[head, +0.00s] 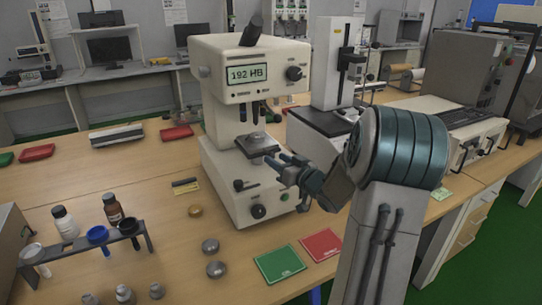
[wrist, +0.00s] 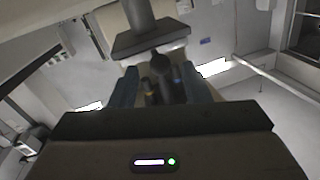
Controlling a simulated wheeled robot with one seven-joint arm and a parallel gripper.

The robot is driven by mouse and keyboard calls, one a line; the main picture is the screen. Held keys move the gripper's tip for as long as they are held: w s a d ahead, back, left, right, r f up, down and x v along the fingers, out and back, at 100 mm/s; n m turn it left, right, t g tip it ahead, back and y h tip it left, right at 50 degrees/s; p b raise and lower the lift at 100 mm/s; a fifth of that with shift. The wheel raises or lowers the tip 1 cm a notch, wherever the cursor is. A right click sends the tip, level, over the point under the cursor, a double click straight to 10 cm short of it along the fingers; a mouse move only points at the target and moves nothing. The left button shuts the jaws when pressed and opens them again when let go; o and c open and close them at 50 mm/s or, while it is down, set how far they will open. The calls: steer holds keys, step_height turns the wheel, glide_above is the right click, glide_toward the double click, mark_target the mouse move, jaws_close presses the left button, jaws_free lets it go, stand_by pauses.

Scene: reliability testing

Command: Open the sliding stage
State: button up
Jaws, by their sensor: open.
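The cream hardness tester (head: 235,90) stands on the wooden bench, its display reading 192 HB. Its stage (head: 258,152) is a dark plate below the head, with a grey metal sample (head: 257,138) on it. My gripper (head: 278,162) is at the right front of the stage, its blue-grey fingers pointing left toward it and open. I cannot tell whether a fingertip touches the plate. In the wrist view, my gripper (wrist: 160,88) has its two fingers spread apart. A dark plate on a post (wrist: 150,40), likely the stage, shows beyond them. Nothing is seen held.
A rack with bottles (head: 100,240) and several metal pieces stand at the front left. Round metal samples (head: 211,246) lie before the tester. Green (head: 279,264) and red (head: 322,245) mats lie at the front edge. Another instrument (head: 333,70) stands close behind, right of the tester.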

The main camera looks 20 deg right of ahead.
mark_target(274, 157)
steer(key=shift+x, duration=1.95)
